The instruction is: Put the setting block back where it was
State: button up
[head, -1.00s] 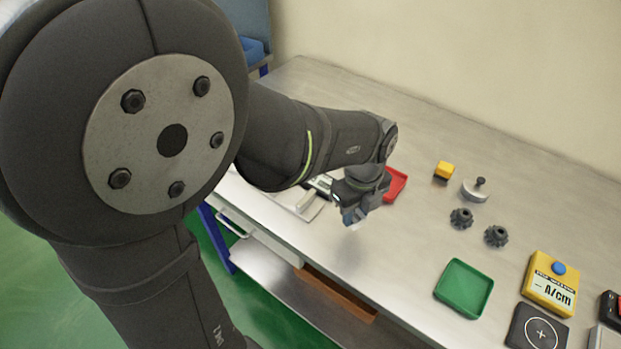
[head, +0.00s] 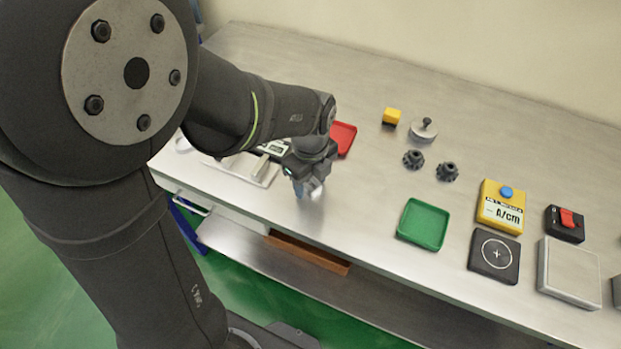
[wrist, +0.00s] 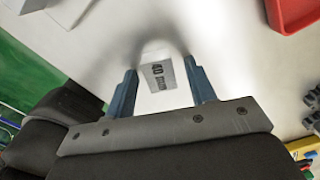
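The setting block (wrist: 165,72) is a small pale block with "40 mm" printed on its face.
A light plate (head: 238,170) and a device with a display (head: 274,147) lie left of my gripper. A red tray (head: 343,137) is behind it. A green tray (head: 423,224), two dark gears (head: 413,159) and a yellow box (head: 501,207) stand right. Bench between is clear.

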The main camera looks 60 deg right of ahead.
aim_at(311, 183)
notch_tip(311, 183, up, 12)
jog(key=shift+r, duration=0.2)
dwell(0.4)
notch_tip(311, 183, down, 12)
jog(key=shift+f, duration=0.15)
notch_tip(311, 183, up, 2)
jog(key=shift+r, duration=1)
